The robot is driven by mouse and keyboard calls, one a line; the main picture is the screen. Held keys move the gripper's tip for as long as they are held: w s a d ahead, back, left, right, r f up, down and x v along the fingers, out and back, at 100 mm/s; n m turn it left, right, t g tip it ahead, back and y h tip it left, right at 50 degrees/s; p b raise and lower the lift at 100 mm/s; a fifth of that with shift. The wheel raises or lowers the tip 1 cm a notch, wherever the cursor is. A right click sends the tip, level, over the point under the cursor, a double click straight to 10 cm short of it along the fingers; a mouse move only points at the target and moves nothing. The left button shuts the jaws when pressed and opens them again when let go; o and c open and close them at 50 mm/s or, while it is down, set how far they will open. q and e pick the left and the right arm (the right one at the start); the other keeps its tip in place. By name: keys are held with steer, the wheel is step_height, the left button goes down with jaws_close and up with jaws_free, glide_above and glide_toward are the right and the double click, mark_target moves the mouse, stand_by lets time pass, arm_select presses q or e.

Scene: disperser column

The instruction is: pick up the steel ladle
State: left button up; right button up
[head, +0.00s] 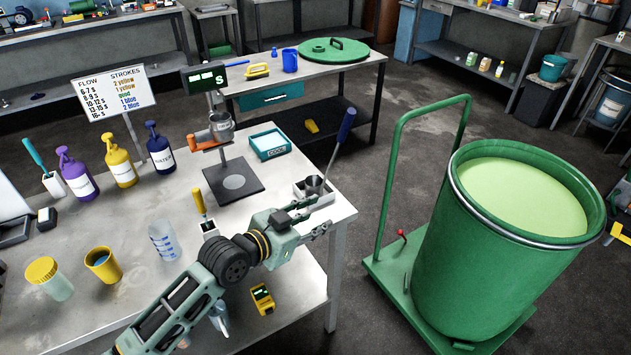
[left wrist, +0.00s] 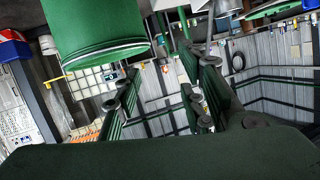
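A steel ladle stands in a small pale holder (head: 302,190) at the right end of the steel bench. Its grey bowl (head: 314,186) is low in the holder, and its dark blue handle (head: 346,125) leans up and to the right. My left gripper (head: 322,215) is just in front of the holder, near the bench's right edge, pointing right. Its fingers are apart with nothing between them. In the left wrist view, the open fingers (left wrist: 158,98) show with a gap between them, and I cannot make out the ladle there. My right gripper is not in view.
A large green drum (head: 480,285) of pale green liquid stands on a green trolley (head: 385,255) right of the bench. A teal-edged tray (head: 270,143), a flow cup on a stand (head: 221,127), a beaker (head: 163,240) and several pump bottles occupy the bench.

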mark_target(342, 130)
arm_select(q)
steer(key=w+r+m+t+h, duration=0.1)
steer(key=w+r+h, duration=0.15)
steer(key=r, duration=0.55)
steer(key=w+r+m+t+h, duration=0.1)
steer(key=w+r+m, duration=0.15)
steer(key=r, duration=0.65)
steer(key=shift+n, duration=0.35)
steer(key=p+x, duration=0.3)
steer(key=x, duration=0.5)
steer(key=shift+s+r, duration=0.15)
steer(key=shift+w+d, duration=0.3)
steer(key=shift+w, duration=0.05)
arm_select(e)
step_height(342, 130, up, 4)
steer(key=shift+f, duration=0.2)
arm_select(q)
steer(key=shift+c, duration=0.5)
jaws_close()
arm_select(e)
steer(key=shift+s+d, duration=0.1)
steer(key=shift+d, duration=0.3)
